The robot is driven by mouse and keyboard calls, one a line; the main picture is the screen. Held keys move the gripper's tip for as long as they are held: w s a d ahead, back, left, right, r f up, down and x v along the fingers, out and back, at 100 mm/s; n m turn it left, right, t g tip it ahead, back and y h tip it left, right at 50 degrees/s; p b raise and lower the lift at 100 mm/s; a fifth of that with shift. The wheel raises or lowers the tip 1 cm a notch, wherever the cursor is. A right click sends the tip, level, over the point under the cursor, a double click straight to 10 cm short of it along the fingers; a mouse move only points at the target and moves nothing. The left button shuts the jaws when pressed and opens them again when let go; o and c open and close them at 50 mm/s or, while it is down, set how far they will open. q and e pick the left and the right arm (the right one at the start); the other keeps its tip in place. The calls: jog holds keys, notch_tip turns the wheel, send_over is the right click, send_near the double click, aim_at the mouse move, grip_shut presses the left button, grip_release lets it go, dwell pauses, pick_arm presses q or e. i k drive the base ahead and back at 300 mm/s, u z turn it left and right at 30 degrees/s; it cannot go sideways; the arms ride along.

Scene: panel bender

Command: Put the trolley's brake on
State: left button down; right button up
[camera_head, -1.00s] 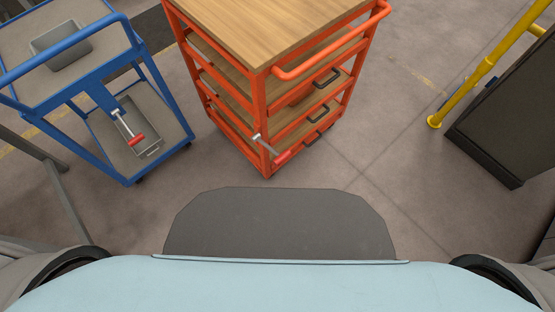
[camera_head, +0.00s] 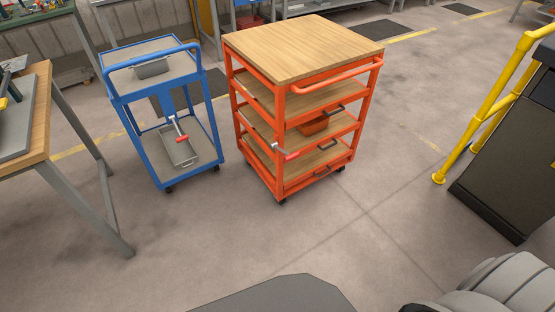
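An orange trolley (camera_head: 310,90) with a wooden top and several shelves stands in the middle of the view. A lever with a red grip (camera_head: 291,156) sticks out low on its near corner, pointing right and slightly down. A blue two-shelf trolley (camera_head: 154,100) stands to its left. It carries a similar lever with a red grip (camera_head: 182,139), pointing down. I cannot tell from the levers whether either brake is on. Dark castors show under both trolleys. Neither of my grippers is in view.
A workbench with a wooden top (camera_head: 42,110) stands at the left edge. A yellow rail (camera_head: 480,110) and a dark machine housing (camera_head: 505,150) stand on the right. An orange bin (camera_head: 314,124) sits on an orange trolley shelf. The floor in front of both trolleys is clear.

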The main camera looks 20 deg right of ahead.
aim_at(289, 157)
jog(key=z, duration=0.4)
jog(key=i, duration=0.4)
jog(key=z, duration=0.75)
jog(key=i, duration=0.55)
jog(key=z, duration=0.15)
